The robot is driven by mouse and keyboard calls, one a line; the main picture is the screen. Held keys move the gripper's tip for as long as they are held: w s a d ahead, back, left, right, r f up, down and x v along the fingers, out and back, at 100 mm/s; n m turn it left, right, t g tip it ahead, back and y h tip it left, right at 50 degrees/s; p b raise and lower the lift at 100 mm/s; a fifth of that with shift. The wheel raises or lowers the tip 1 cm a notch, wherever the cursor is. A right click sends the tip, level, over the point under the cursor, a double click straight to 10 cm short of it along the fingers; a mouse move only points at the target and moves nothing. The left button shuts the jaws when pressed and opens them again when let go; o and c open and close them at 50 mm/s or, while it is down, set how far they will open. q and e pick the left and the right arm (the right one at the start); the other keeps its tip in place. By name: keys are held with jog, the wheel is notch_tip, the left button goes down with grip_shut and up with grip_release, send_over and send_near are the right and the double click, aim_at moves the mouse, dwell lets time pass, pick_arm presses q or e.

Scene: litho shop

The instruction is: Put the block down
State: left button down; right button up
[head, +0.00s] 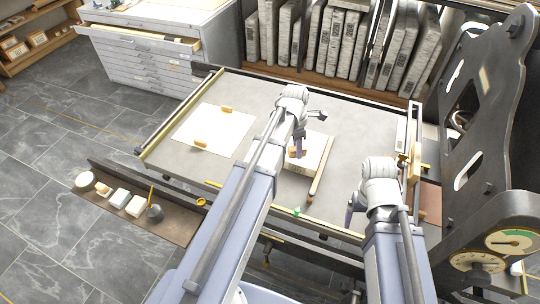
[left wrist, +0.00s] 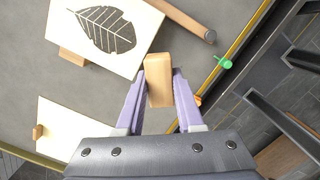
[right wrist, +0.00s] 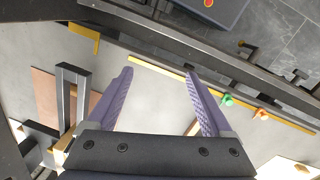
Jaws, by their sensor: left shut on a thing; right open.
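A small tan wooden block (left wrist: 159,80) sits between the purple fingers of my left gripper (left wrist: 158,90), which is shut on it. In the head view the block (head: 296,153) shows at the tips of my left gripper (head: 299,147), over or beside the pale slab (head: 315,147) on the grey press bed (head: 260,95). In the left wrist view the slab (left wrist: 75,28) bears a dark leaf picture. I cannot tell the block's exact height above the bed. My right gripper (right wrist: 160,95) is open and empty near the bed's front right.
A wooden bar (head: 321,170) lies along the slab's right side. A cream sheet (head: 212,130) with two small blocks (head: 226,109) (head: 200,142) lies at left. A green peg (left wrist: 225,61) is on the front rail. The dark press frame (head: 490,110) stands right. Bare bed lies around the slab.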

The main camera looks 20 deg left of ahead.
jog(key=shift+o, duration=1)
notch_tip(320, 180, down, 4)
jog(key=b, duration=0.3)
jog(key=shift+f, duration=0.1)
pick_arm(q)
jog(key=w+a+f+n+y, duration=0.1)
jog(key=w+a+f+n, duration=0.1)
jog(key=w+a+n, duration=0.3)
jog(key=w+a+f+n, duration=0.2)
jog(key=w+a+n, duration=0.1)
jog(key=a+n, duration=0.4)
jog(key=shift+m+t, duration=0.3)
jog(key=shift+m, duration=0.1)
jog(key=f+b, duration=1)
jog(key=shift+s+a+f, duration=0.1)
jog(key=shift+a, duration=0.1)
pick_arm(e)
notch_tip(320, 180, down, 10)
jog(key=shift+f, duration=0.1)
pick_arm(q)
jog(key=shift+f+b, duration=0.25)
jog(key=shift+b, duration=0.15)
jog(key=c, duration=0.5)
grip_release()
jog(key=shift+r, duration=0.1)
jog(key=shift+c, duration=0.2)
jog(key=shift+r, duration=0.1)
